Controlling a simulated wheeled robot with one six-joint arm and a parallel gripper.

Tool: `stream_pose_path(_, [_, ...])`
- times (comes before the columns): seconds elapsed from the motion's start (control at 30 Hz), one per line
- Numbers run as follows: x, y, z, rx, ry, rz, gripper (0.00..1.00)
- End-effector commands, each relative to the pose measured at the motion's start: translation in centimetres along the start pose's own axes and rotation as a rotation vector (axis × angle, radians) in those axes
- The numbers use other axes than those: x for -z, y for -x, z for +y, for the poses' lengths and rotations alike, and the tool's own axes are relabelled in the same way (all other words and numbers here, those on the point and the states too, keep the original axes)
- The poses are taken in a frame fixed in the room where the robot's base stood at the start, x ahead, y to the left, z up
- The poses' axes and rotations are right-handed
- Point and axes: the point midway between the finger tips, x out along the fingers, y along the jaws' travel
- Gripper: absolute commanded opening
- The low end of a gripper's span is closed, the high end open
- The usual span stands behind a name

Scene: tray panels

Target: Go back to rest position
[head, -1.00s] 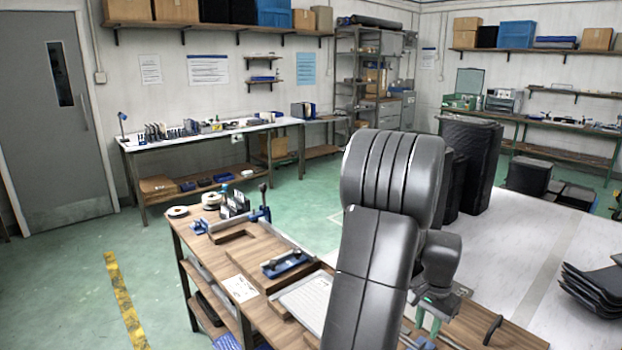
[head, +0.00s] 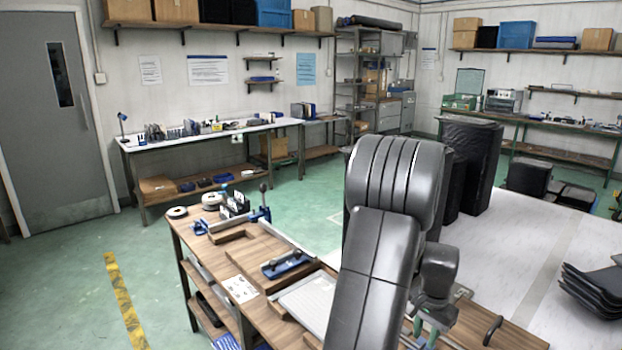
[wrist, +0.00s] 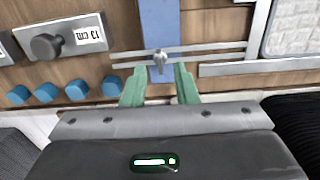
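My gripper (wrist: 160,80) shows in the wrist view with two green fingers spread apart and nothing visibly clasped between them. It is over the wooden bench (wrist: 222,95). Beyond the fingertips, a blue strip (wrist: 158,25) runs away from me, with a small metal knob (wrist: 159,60) at its near end, in line with the gap. I cannot tell how far the fingers are above it. In the head view, my gripper (head: 428,335) is low over the right part of the bench, partly hidden by my arm.
A grey block with a knob (wrist: 55,42) and several blue caps (wrist: 77,90) lie left of my fingers. The bench also holds a blue-handled tool (head: 287,264) and a light tray (head: 308,300). Black upright panels (head: 470,165) stand on the white table (head: 530,235) behind my arm.

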Motion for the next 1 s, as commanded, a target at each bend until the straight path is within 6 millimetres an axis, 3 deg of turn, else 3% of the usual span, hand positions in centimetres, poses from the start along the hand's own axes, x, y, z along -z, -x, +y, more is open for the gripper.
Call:
stream_pose_path(0.1, [-0.1,-2.5,0.0,-0.002,0.0,-0.004,0.27])
stream_pose_path(1.0, [0.0,-2.3,0.0,0.0,0.72,-0.001,0.27])
